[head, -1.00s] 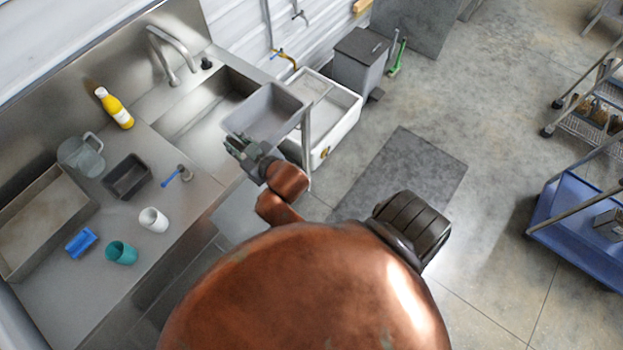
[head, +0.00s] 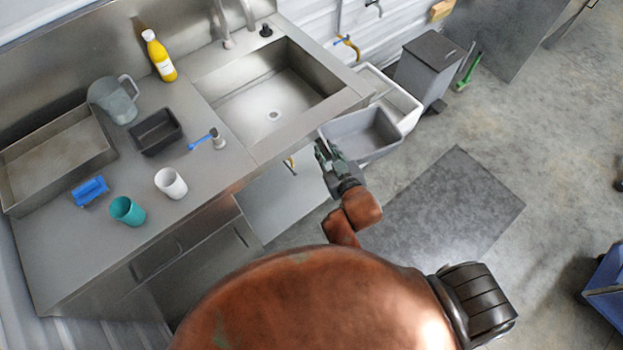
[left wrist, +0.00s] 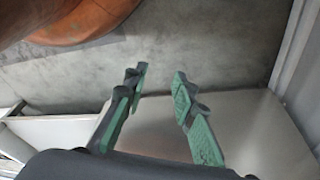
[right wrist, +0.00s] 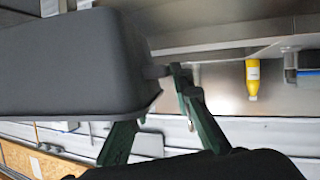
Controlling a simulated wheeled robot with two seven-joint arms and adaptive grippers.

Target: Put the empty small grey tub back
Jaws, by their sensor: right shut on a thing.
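A grey tub (head: 365,130), empty inside as far as I see, is held by my right gripper (head: 327,157) at its near left edge. It is in the air just off the front right corner of the sink counter, roughly level. In the right wrist view the tub (right wrist: 70,65) fills the upper left, its rim corner between the fingers of my right gripper (right wrist: 165,90). My left gripper (left wrist: 160,75) shows only in the left wrist view, its fingers apart with nothing between them.
The steel counter (head: 90,240) holds a dark grey tub (head: 157,132), a jug (head: 113,100), a yellow bottle (head: 159,57), a white cup (head: 171,183), a teal cup (head: 127,210) and a metal tray (head: 55,165). A white basin (head: 405,105) and grey bin (head: 425,70) stand beyond the held tub.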

